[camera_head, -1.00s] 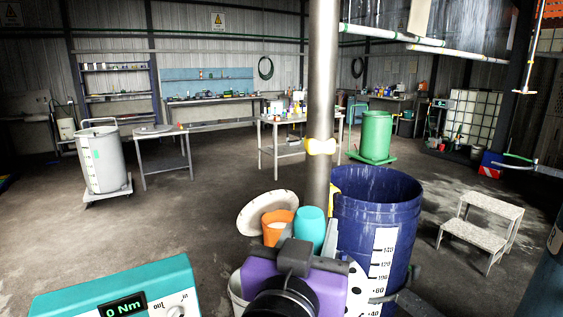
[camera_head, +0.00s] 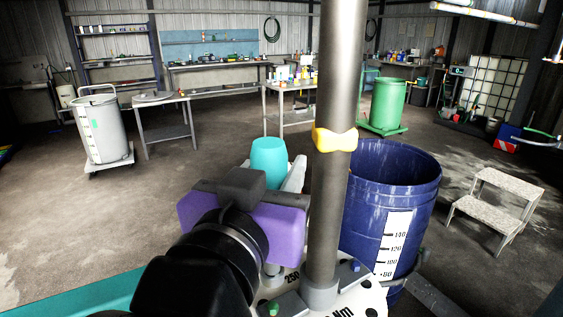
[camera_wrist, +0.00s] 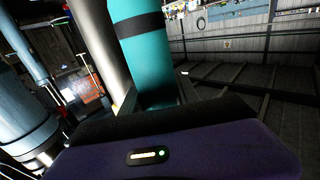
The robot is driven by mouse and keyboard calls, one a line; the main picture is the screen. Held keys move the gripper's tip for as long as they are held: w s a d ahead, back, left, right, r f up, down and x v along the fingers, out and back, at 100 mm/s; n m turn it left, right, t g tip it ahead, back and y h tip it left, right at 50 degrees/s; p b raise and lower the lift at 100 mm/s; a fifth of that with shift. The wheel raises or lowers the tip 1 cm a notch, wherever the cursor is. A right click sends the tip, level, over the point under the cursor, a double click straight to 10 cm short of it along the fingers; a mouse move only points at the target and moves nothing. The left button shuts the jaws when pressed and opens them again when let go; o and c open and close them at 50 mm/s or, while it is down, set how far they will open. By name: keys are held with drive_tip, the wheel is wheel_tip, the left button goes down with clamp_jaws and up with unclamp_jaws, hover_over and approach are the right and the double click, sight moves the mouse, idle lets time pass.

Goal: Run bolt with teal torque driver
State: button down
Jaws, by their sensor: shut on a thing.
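The teal torque driver (camera_head: 268,162) stands up beyond my purple gripper (camera_head: 262,192) in the head view, left of the grey column. In the wrist view the driver (camera_wrist: 143,45) is a teal cylinder with a dark band, rising from the gripper's dark jaws. My gripper is shut on it. A white flange (camera_head: 345,302) with printed numbers surrounds the column's foot. A green bolt head (camera_head: 273,309) and a blue bolt head (camera_head: 355,266) show on it. I cannot tell whether the driver touches a bolt.
The grey column (camera_head: 337,90) carries a yellow clamp (camera_head: 335,140) and stands close to my gripper. A blue drum (camera_head: 390,185) is just right of it. Grey steps (camera_head: 497,207) stand farther right. A teal edge (camera_head: 75,300) shows at the bottom left. Open floor lies left.

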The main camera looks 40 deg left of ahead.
drive_tip(key=shift+s+d+r, duration=0.1)
wheel_tip(320, 180, down, 6)
drive_tip(key=b, duration=0.4)
idle(0.6)
drive_tip(key=shift+f+b, duration=0.8)
drive_tip(key=shift+f, duration=0.9)
idle(3.2)
drive_tip(key=shift+r, duration=0.1)
wheel_tip(320, 180, up, 6)
drive_tip(key=p, duration=0.5)
drive_tip(key=shift+r, duration=0.2)
idle(0.5)
